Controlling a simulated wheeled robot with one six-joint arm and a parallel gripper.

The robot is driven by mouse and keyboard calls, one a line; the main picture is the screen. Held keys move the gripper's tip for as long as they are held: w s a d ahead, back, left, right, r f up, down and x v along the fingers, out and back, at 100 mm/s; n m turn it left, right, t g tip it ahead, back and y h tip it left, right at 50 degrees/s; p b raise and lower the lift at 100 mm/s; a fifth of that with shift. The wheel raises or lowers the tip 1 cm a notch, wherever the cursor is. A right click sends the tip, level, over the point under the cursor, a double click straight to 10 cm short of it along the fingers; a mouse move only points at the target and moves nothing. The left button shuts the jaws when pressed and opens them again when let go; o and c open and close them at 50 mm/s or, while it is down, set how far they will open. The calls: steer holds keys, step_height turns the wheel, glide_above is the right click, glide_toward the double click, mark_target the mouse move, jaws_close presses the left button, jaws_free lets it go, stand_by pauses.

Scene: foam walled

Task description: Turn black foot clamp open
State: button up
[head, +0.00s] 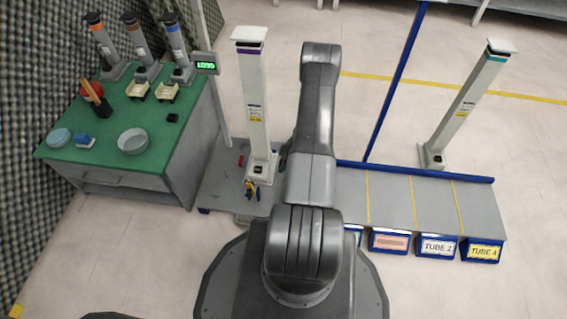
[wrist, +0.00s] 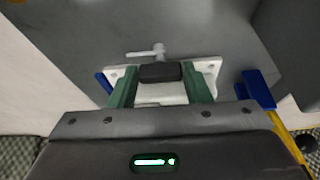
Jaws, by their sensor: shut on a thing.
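In the wrist view, my gripper (wrist: 160,74) has its two green fingers on either side of the black foot clamp (wrist: 161,73), a short dark block. The fingers are shut on it. The clamp sits at a pale plate (wrist: 206,72) with corner holes. A light grey T-shaped handle (wrist: 147,53) shows just beyond the clamp. In the head view, my own arm covers the middle, and I cannot make out the gripper or the clamp there.
A pale column with a purple band (head: 252,100) stands left of my arm. Another with a teal band (head: 468,105) stands at right. Labelled blue bins (head: 437,247) line the grey platform's (head: 390,200) front. A green table (head: 100,150) is at left. A blue bracket (wrist: 258,90) is right of my gripper.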

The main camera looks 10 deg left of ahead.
steer(key=o, duration=1)
steer(key=p+v, duration=0.5)
steer(key=v, duration=0.9)
steer(key=shift+f, duration=0.1)
steer(key=b+x, duration=0.5)
steer(key=x, duration=0.9)
steer(key=shift+f, duration=0.1)
steer(key=shift+r, duration=0.2)
